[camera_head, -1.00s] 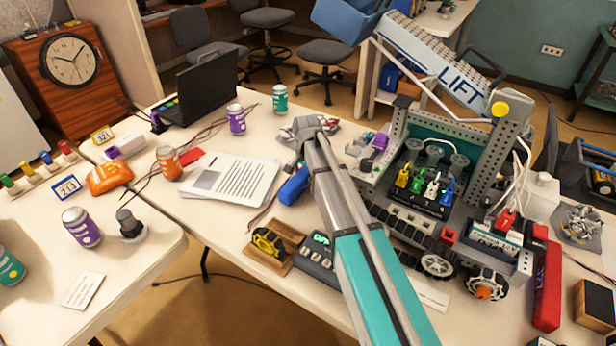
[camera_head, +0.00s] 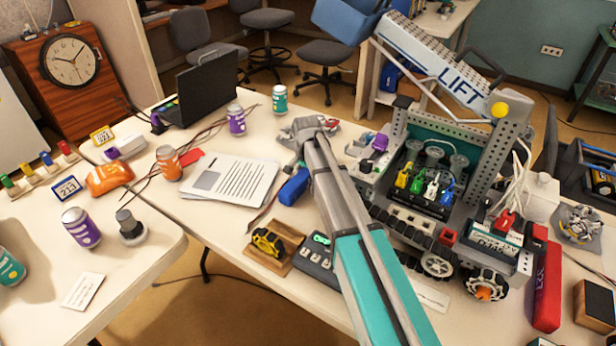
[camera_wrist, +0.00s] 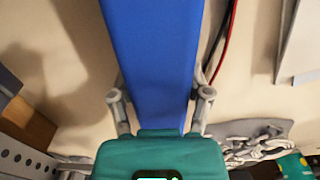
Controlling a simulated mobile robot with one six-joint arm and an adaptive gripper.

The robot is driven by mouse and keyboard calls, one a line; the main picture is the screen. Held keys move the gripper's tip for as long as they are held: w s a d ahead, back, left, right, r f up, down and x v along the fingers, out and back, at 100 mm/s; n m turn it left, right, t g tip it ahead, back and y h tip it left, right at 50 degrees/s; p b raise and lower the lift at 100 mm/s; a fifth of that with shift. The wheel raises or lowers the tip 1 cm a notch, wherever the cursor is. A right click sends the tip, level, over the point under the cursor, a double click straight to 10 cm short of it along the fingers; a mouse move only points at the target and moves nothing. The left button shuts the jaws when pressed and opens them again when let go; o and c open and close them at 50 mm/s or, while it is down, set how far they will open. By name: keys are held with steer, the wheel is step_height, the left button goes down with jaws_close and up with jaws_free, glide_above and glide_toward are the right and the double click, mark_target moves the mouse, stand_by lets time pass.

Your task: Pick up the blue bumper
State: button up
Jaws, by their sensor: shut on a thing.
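The blue bumper (camera_head: 293,187) is a long plain blue bar near the middle of the white table in the head view, left of my arm and partly hidden by it. In the wrist view the bumper (camera_wrist: 153,55) fills the middle and runs from the top edge down to my teal gripper body. My gripper (camera_wrist: 161,98) is shut on it, one grey finger against each long side. In the head view my arm hides the gripper's fingers. I cannot tell whether the bumper touches the table.
Printed papers (camera_head: 232,178) lie just left of the bumper, with thin red and black wires (camera_head: 262,211) beside it. The large wheeled robot (camera_head: 440,185) with a LIFT arm stands close on the right.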

mark_target(306, 171)
steer(key=shift+r, duration=0.1)
step_height(306, 171, up, 10)
steer(key=p, duration=1)
stand_by(0.5)
steer(key=o, duration=0.7)
steer(key=c, duration=0.7)
steer(key=s+d+r+p, duration=0.1)
steer(key=d+r+p, duration=0.2)
steer(key=d, duration=0.7)
steer(key=shift+s+d+r+p, duration=0.2)
steer(key=shift+s+d+p, duration=0.1)
steer(key=shift+s, duration=0.1)
